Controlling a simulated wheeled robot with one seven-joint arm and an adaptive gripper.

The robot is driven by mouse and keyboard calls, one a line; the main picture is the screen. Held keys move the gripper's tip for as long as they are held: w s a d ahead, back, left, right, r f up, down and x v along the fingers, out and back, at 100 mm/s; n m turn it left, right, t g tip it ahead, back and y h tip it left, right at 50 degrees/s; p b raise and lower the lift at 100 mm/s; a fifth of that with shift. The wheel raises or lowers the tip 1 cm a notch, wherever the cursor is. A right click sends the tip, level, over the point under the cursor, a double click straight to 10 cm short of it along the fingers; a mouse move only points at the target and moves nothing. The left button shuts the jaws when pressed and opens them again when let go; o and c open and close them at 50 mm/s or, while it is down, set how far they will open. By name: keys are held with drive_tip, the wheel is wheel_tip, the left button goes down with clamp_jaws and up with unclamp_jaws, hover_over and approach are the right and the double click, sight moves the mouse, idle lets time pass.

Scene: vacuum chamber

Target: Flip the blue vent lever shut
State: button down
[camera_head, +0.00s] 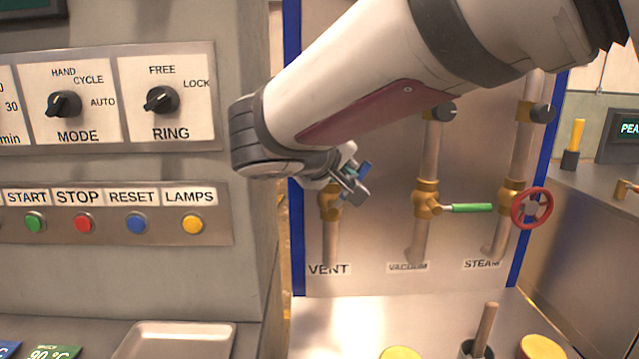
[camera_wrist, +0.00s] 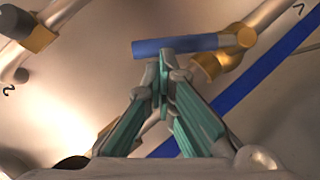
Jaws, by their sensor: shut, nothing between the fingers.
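The blue vent lever (camera_wrist: 185,46) lies nearly level across the wrist view and joins the brass vent valve (camera_wrist: 214,64) at its right end. My gripper (camera_wrist: 164,72) is shut and empty, its fingertips overlapping the lever's lower edge in the picture. I cannot tell whether they touch it. In the head view my gripper (camera_head: 354,187) is in front of the brass vent valve (camera_head: 330,204), above the VENT label. A small bit of the blue lever (camera_head: 365,168) shows beside the fingers; my wrist and fingers hide the rest.
Right of the vent pipe are the vacuum valve (camera_head: 426,204) with a green lever (camera_head: 471,208) and the red steam handwheel (camera_head: 532,208). A control panel with knobs and buttons (camera_head: 130,213) is close on the left. A metal tray (camera_head: 175,341) lies below it.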

drive_tip(key=d+m+b, duration=0.1)
drive_tip(key=d+f+y+b, duration=0.1)
drive_tip(key=b, duration=0.1)
drive_tip(key=shift+w+d+m+y, duration=0.1)
drive_tip(key=shift+d+m+y, duration=0.2)
drive_tip(key=shift+d+m, duration=0.1)
drive_tip(key=shift+d+f+m+g+y+b, duration=0.5)
drive_tip(key=shift+d+f+m+y+b, duration=1.1)
drive_tip(key=shift+d+f+y+b, duration=0.75)
drive_tip(key=shift+a+r+h+b, duration=0.2)
drive_tip(key=shift+a+h+b, duration=0.1)
drive_tip(key=shift+a+h, duration=0.1)
drive_tip(key=w+r+p+v, duration=0.1)
drive_tip(key=p+v, duration=0.3)
drive_tip(key=v, duration=0.9)
drive_tip(key=shift+w+d+r, duration=0.2)
drive_tip(key=shift+w+r, duration=0.05)
drive_tip(key=shift+r, duration=0.4)
